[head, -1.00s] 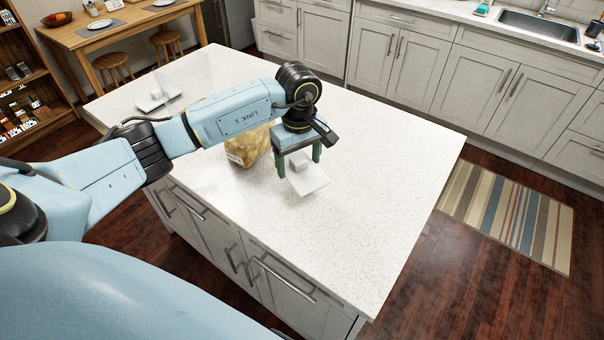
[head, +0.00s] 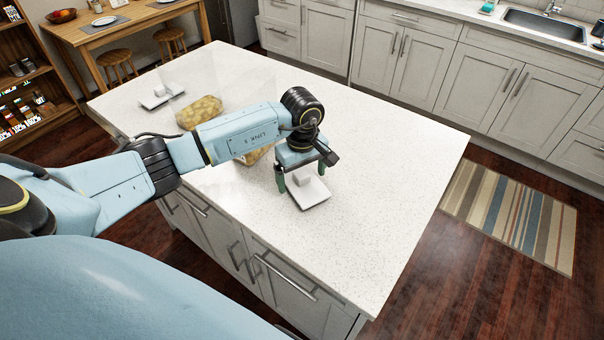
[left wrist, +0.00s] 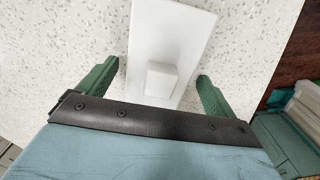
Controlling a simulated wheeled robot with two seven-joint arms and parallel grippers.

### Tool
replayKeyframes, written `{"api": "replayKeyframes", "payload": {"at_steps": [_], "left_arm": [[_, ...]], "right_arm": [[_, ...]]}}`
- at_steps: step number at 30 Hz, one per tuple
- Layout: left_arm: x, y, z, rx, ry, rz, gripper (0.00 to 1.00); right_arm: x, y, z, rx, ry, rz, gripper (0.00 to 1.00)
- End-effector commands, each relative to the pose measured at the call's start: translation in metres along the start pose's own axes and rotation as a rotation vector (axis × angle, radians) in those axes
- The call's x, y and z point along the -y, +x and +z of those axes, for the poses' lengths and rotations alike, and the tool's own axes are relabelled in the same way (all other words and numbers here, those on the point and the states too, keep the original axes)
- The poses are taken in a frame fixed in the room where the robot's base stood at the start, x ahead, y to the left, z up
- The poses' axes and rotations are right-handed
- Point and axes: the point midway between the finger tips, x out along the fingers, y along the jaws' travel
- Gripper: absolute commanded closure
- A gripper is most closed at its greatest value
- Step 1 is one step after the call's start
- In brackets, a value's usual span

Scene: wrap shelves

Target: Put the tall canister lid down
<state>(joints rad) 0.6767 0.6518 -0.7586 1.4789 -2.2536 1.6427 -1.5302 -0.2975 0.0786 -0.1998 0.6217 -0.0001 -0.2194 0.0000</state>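A white square lid with a block-shaped knob (head: 313,196) appears to lie flat on the pale speckled island counter. My left gripper (head: 303,184) is over it, pointing down. In the left wrist view the lid (left wrist: 178,30) is below my left gripper (left wrist: 156,88). The green fingers stand on either side of the knob with a clear gap each side, so the gripper is open. A clear container with yellowish contents (head: 257,155) is partly hidden behind my left arm. My right gripper is out of view.
Another clear container with yellowish contents (head: 199,111) stands farther back. A second white lid with a knob (head: 162,96) lies near the counter's far left. The counter (head: 385,170) is clear to the right of my gripper. Its front edge is close by.

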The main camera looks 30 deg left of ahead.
Motion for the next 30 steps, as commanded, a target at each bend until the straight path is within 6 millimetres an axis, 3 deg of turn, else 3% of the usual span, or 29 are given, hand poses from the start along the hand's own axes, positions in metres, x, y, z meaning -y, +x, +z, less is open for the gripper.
{"api": "replayKeyframes", "payload": {"at_steps": [13, 24, 30], "left_arm": [[-0.001, -0.010, -0.001, -0.002, 0.000, 0.003, 0.04], [-0.001, -0.086, -0.001, -0.003, 0.000, 0.005, 0.04], [-0.001, -0.115, -0.001, -0.001, 0.000, 0.002, 0.04]], "right_arm": [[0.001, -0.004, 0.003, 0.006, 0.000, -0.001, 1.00], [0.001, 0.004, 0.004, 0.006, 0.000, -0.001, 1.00], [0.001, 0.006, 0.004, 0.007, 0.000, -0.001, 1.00]]}}
